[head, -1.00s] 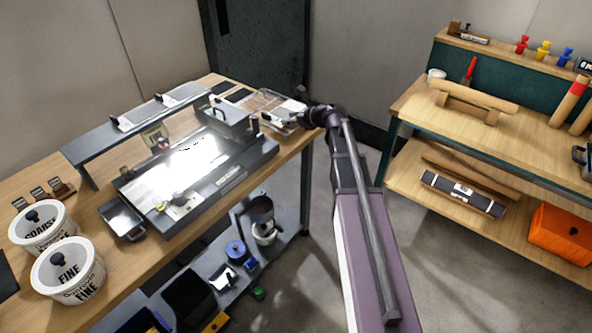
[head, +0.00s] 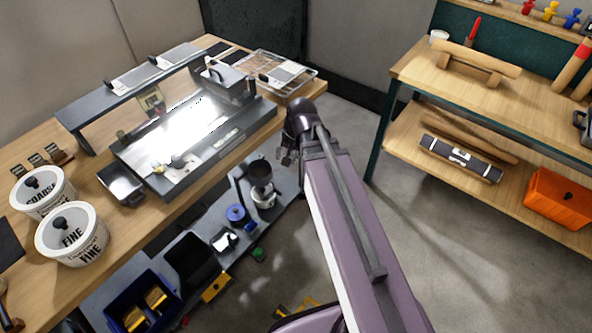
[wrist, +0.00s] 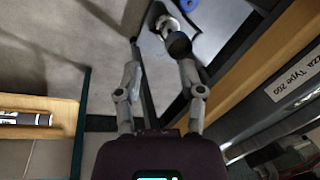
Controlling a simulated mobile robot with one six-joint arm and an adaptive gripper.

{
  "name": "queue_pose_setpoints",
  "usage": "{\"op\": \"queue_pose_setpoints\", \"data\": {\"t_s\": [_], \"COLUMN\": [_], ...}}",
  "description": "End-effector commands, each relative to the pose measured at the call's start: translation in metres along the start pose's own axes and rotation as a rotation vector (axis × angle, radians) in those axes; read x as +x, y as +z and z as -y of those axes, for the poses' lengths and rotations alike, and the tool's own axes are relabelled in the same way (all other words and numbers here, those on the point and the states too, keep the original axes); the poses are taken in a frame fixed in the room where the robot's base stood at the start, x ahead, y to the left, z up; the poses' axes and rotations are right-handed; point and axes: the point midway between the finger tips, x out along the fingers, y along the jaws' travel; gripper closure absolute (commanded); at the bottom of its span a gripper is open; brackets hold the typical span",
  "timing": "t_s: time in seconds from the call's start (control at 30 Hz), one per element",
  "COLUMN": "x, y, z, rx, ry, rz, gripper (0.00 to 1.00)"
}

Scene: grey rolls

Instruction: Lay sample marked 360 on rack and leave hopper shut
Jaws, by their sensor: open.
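The wire rack (head: 311,73) stands at the far right end of the bench. A flat pale grey piece with a dark patch (head: 288,72) lies on it; its marking is too small to read, so I cannot tell whether it is sample 360. The grey hopper (head: 230,84) stands on the right part of the bright-lit machine; its top looks closed, though the detail is small. My gripper (head: 288,156) is in front of the bench edge, below and apart from the rack. In the wrist view my gripper (wrist: 160,78) has its fingers spread, with nothing between them.
A lower grey shelf holds a dark-topped metal cup device (head: 262,185), a blue spool (head: 237,213) and bins. Lidded tubs (head: 72,235) stand at the bench's front left. A second wooden bench (head: 455,85) is on the right. Open floor lies between the benches.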

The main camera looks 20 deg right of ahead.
Motion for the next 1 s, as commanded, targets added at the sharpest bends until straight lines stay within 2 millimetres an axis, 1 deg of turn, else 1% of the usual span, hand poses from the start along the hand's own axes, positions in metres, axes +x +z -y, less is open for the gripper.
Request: {"op": "queue_pose_setpoints", "data": {"t_s": [0.03, 0.1, 0.2, 0.3, 0.5, 1.0], "x": [0.0, -0.001, -0.003, -0.004, -0.005, -0.005], "y": [0.015, 0.026, 0.039, 0.046, 0.049, 0.048], "z": [-0.007, -0.016, -0.026, -0.032, -0.035, -0.035], "rx": [-0.083, -0.19, -0.309, -0.382, -0.425, -0.421], "ry": [0.045, 0.103, 0.166, 0.204, 0.226, 0.224], "rz": [0.011, 0.03, 0.056, 0.076, 0.089, 0.087], "gripper": [0.49, 0.49, 0.49, 0.49, 0.49, 0.49]}}
